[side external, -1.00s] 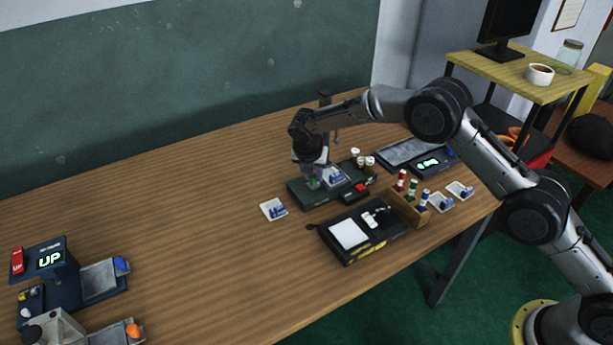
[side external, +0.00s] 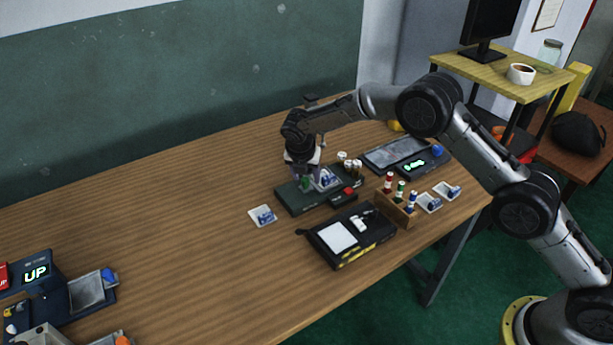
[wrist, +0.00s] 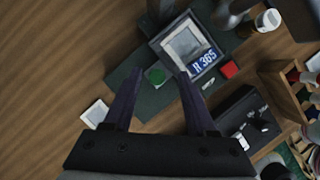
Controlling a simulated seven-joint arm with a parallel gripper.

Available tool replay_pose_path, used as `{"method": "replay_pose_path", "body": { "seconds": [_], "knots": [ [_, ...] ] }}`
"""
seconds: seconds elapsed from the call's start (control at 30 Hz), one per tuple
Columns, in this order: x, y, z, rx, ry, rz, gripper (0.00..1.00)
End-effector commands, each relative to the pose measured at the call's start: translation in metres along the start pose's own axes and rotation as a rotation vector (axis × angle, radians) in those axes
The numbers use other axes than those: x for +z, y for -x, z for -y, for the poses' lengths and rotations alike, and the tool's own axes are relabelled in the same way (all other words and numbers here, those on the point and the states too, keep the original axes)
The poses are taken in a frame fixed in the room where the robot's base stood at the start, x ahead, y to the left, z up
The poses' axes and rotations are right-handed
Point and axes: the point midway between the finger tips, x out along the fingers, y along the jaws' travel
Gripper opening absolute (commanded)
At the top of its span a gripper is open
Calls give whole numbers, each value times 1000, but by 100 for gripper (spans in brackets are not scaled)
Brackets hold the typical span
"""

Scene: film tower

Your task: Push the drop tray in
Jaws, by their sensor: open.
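My gripper (side external: 303,176) is open and points down over a dark green device on the table. A light square tray (wrist: 187,45) with a blue numbered label sits on the device, right of the fingers. At the far left, a blue machine (side external: 40,290) with an "UP" display has a grey tray (side external: 88,290) with a blue knob sticking out. Which of these is the drop tray is not marked.
A red button (wrist: 229,69) is on the device's right. A white dish (side external: 263,215) lies left of it. A black box (side external: 347,252), a wooden rack of coloured canisters (side external: 398,211) and a grey-tray unit (side external: 395,153) stand nearby. The table's left middle is clear.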

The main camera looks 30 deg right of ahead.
Motion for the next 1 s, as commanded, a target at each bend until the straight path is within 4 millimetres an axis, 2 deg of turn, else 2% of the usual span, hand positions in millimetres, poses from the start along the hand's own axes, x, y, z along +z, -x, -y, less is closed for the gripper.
{"method": "replay_pose_path", "body": {
  "seconds": [0.4,0.53,0.7,1.0],
  "knots": [
    [0,87,-1,4,0,2,57],
    [0,108,0,2,0,1,57],
    [0,124,0,1,0,0,57],
    [0,129,0,0,0,0,57]
  ]
}}
